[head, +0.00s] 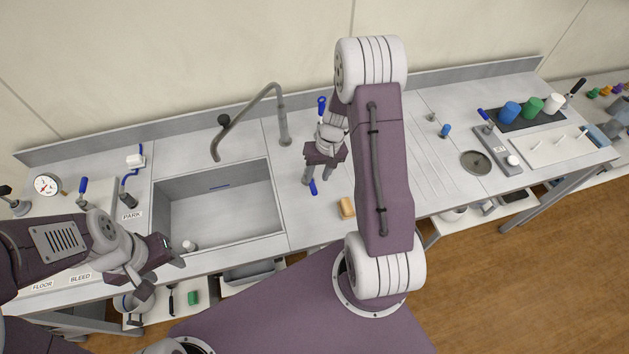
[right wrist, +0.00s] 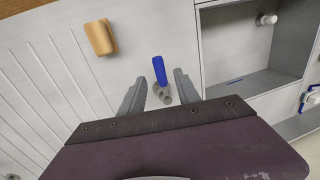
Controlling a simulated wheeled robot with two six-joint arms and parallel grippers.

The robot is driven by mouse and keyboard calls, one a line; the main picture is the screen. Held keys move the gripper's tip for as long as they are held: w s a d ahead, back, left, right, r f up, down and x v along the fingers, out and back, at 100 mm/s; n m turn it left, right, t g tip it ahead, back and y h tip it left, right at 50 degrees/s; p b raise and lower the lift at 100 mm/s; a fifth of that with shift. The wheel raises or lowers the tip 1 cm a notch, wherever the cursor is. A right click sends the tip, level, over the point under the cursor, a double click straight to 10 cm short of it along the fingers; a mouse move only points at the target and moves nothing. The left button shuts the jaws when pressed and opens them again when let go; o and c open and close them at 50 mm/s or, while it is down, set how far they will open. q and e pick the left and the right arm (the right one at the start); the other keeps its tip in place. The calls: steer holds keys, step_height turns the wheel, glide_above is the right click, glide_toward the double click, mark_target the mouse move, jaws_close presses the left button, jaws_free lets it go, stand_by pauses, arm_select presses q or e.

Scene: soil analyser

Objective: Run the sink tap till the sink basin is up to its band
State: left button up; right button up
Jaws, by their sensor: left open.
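The grey sink basin (head: 258,215) is at left centre in the head view, with a short blue band mark (head: 219,187) on its far wall; I see no water in it. The tall curved tap (head: 284,125) stands behind the basin, its spout over the basin. A blue lever (head: 313,187) is right of the basin; it also shows in the right wrist view (right wrist: 159,70). My right gripper (head: 317,172) is open above it; in the wrist view the lever appears between the fingers, contact unclear. My left gripper (head: 162,270) is open near the basin's front left corner.
A small white piece (head: 189,245) is in the basin's front left corner. A tan block (head: 347,207) lies right of the blue lever. Another blue handle (head: 322,104) stands behind my right gripper. A gauge (head: 46,185) and blue-handled fittings are at left.

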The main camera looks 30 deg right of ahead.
mark_target(314, 187)
steer(key=f, duration=0.4)
steer(key=shift+w+a+f, duration=0.15)
steer(key=shift+a+f, duration=0.15)
steer(key=shift+a, duration=0.05)
steer(key=shift+a+f, duration=0.15)
steer(key=shift+f, duration=0.2)
jaws_close()
stand_by(0.8)
